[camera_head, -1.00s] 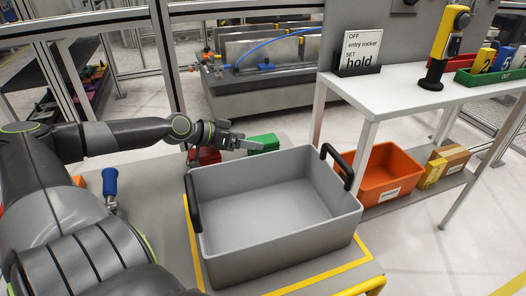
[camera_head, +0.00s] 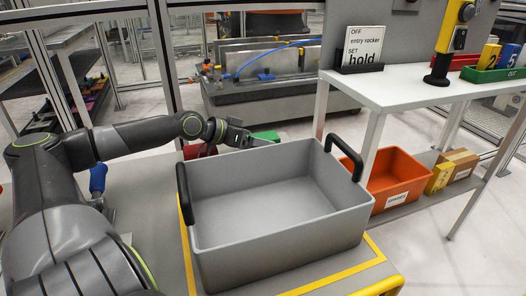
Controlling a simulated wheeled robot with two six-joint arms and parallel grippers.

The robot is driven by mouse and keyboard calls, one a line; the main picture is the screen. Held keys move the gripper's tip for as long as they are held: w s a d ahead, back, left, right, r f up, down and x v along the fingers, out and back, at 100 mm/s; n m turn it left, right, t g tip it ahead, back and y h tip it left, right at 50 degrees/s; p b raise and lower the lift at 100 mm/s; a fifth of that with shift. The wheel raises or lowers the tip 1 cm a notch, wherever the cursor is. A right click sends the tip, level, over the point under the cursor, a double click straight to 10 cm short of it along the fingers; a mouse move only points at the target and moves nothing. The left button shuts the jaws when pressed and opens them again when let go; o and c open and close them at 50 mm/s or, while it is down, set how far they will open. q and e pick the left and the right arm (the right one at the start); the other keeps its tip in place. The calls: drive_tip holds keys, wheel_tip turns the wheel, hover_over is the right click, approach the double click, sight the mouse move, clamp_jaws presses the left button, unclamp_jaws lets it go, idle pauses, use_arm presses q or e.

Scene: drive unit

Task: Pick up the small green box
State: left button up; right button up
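The small green box (camera_head: 268,135) sits behind the back wall of the large grey bin, partly hidden by my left gripper and the bin's rim. My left gripper (camera_head: 256,141) is at the green box's left and front side, pointing right. Its fingers are small and overlap the box in the picture, so I cannot tell whether they touch it or how wide they are open. My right gripper is not in view.
The open, empty grey bin (camera_head: 281,258) with black handles fills the yellow-marked bench area. A blue-handled tool (camera_head: 98,178) stands at left. A white shelf (camera_head: 408,80) and orange bin (camera_head: 398,177) are at right.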

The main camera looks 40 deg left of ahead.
use_arm(q)
drive_tip(key=shift+c, duration=0.2)
drive_tip(key=c, duration=1.4)
drive_tip(key=shift+o, duration=0.2)
drive_tip(key=shift+r, duration=0.1)
